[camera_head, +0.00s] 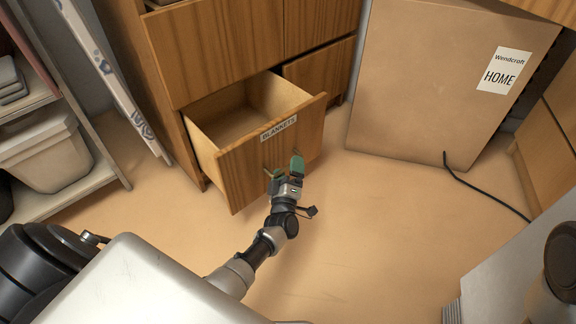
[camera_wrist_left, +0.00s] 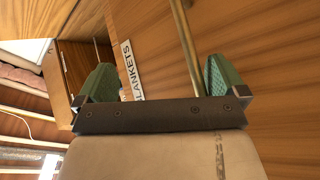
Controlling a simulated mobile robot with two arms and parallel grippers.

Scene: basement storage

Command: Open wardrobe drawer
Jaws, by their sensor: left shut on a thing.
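The wooden wardrobe (camera_head: 215,50) stands at the back left of the head view. Its lower left drawer (camera_head: 240,172), labelled BLANKETS, is pulled well out, and its visible inside looks empty. My left gripper (camera_head: 285,168), with green fingertips, is at the drawer front below the label. In the left wrist view, the drawer's brass bar handle (camera_wrist_left: 184,40) runs between the two green fingers (camera_wrist_left: 156,82). The gripper is shut on this handle, though the fingers look wide apart. My right gripper is not in view.
Another drawer (camera_head: 322,72) to the right is closed. A large cardboard box (camera_head: 425,80) labelled HOME stands at the right, with a black cable (camera_head: 485,190) on the floor. A shelf with a white bin (camera_head: 45,150) is at the left. The floor (camera_head: 370,235) before the drawer is clear.

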